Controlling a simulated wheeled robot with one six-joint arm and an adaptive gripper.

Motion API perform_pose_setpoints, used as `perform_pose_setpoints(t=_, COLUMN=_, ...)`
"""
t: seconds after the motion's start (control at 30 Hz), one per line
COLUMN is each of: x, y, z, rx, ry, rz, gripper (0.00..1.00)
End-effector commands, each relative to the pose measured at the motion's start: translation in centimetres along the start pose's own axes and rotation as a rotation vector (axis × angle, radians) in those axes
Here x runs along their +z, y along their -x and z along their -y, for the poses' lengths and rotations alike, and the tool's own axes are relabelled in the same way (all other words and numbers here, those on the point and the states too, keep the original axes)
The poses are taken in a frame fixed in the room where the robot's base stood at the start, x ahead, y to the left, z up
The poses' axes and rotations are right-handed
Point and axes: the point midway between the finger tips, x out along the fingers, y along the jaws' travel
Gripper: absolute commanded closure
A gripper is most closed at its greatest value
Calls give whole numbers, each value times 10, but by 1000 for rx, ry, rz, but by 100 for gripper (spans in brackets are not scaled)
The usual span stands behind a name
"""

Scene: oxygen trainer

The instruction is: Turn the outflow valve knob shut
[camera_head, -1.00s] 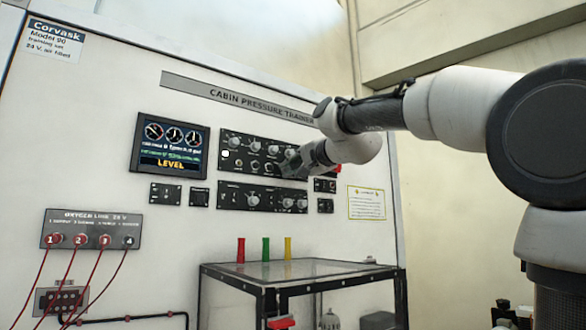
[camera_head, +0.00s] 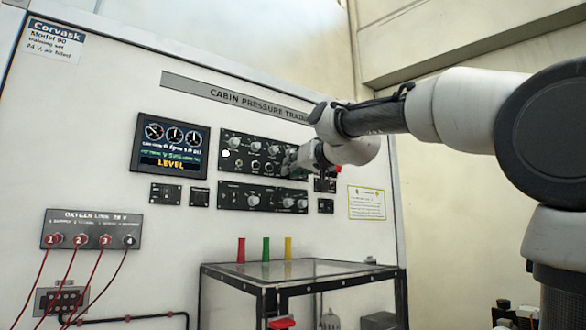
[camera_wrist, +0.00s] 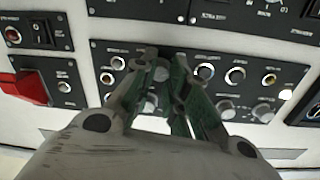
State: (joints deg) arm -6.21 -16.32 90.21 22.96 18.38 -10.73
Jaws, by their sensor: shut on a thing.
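The trainer's upper black control panel (camera_head: 235,141) carries several knobs and switches. My gripper (camera_head: 289,163) reaches its right end from the right. In the wrist view, which shows the panel upside down, my gripper (camera_wrist: 163,66) is shut on a small grey knob (camera_wrist: 160,73), its fingers on either side. I take this for the outflow valve knob, but its label is unreadable. The fingers hide most of it, and its pointer angle cannot be told. In the head view the knob is hidden behind my gripper.
A display reading LEVEL (camera_head: 171,147) is left of the panel. A lower control panel (camera_head: 262,197) sits just below. A red guarded switch (camera_wrist: 31,87) lies beside the gripped panel. A glass-topped stand (camera_head: 300,271) with red, green and yellow pegs is below. Red and black leads hang at lower left.

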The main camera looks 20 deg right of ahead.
Motion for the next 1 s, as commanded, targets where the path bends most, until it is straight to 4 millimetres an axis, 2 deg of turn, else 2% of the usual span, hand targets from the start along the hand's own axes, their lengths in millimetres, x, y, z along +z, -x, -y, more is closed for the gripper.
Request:
perform_pose_setpoints(t=0.6, x=2, y=0, z=0, rx=4, ry=554, rz=-16, gripper=100)
perform_pose_setpoints(t=1.0, x=2, y=0, z=0, rx=6, ry=761, rz=-23, gripper=100)
